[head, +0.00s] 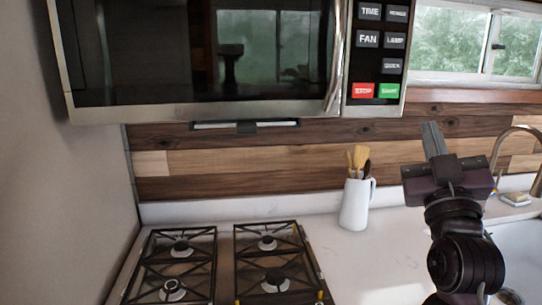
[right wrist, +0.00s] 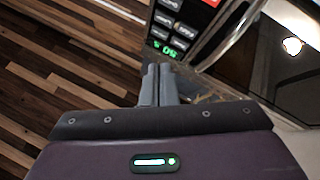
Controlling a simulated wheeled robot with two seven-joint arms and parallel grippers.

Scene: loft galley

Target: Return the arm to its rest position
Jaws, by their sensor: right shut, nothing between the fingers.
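My right gripper (head: 433,138) stands upright at the right of the head view, in front of the wooden backsplash and above the counter. Its two grey fingers are together with nothing between them. The right wrist view also shows the closed fingers (right wrist: 159,84), pointing toward the microwave's button panel (right wrist: 180,28). In the head view the microwave (head: 200,112) hangs at the top, left of the gripper, and its door looks shut. My left gripper does not show.
A white jug (head: 355,205) with wooden utensils stands on the counter (head: 380,255), left of my right arm. A gas stovetop (head: 225,265) lies at the lower left. A curved faucet (head: 505,135) and sink are at the right, below a window (head: 450,40).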

